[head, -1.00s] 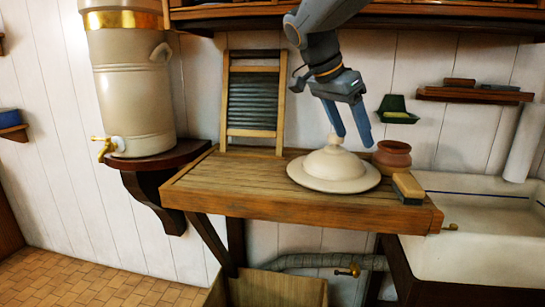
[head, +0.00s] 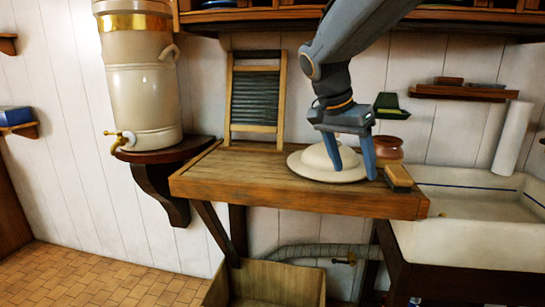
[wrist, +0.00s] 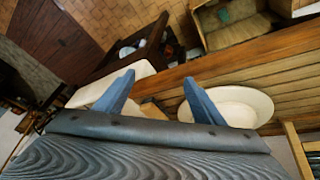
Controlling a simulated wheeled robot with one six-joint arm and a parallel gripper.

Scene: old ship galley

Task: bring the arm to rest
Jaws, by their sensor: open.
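My gripper (head: 353,170) is open, its two blue fingers pointing down with nothing between them. In the head view it shows in front of the cream domed lid on its wide plate (head: 310,166), hiding the dome's top and right part. Whether the fingers touch the lid I cannot tell. In the wrist view the fingers (wrist: 156,100) are spread apart, and the pale plate (wrist: 250,104) lies beyond the right finger.
The wooden worktop (head: 235,180) holds a terracotta pot (head: 388,149) and a brush (head: 398,178) on the right. A washboard (head: 254,100) leans behind. A white sink (head: 475,225) is at right, a large urn (head: 140,85) at left. A shelf (head: 460,92) hangs above the sink.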

